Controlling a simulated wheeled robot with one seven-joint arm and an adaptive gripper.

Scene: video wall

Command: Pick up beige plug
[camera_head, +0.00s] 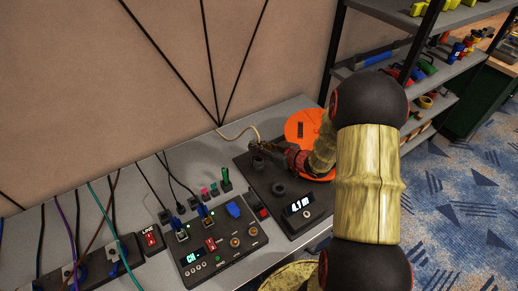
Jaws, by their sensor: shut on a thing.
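My gripper (259,150) is at the back left part of the right-hand black panel, seen small and dark. It is shut on the beige plug, whose body is mostly hidden by the fingers. A beige cable (243,130) arches from the wall side of the desk to the gripper. The right-hand black panel (272,208) has a lit display (298,205), a round dark socket or knob (279,188) and a red switch (262,212). I cannot tell whether the plug touches the panel.
A left-hand black panel (222,253) holds blue plugs, a display and knobs. Small coloured plugs, one green (226,180), stand behind it. An orange round object (303,124) lies behind my arm. Cables hang at the left by a power strip (100,268). Shelves (440,85) stand right.

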